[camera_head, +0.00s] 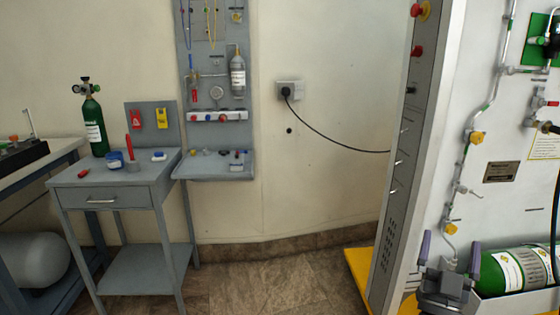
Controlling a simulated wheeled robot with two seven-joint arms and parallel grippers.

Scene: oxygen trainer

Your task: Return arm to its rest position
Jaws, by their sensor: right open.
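My right gripper (451,246) is at the bottom right, its two purple-grey fingers pointing up and spread apart. It is open and nothing shows between the fingers. It is in front of the large white trainer panel (515,195), and I cannot tell how far it is from the panel. A green cylinder (512,270) lies just to the right of it, and its left end is close to the fingers in the picture. My left gripper is not in view.
A yellow valve (451,229) on the panel's pipe shows just above the gripper. The grey cabinet edge (400,150) stands to the left. A grey side table (120,185) with a green bottle (92,125) is far left. The floor (290,280) between is clear.

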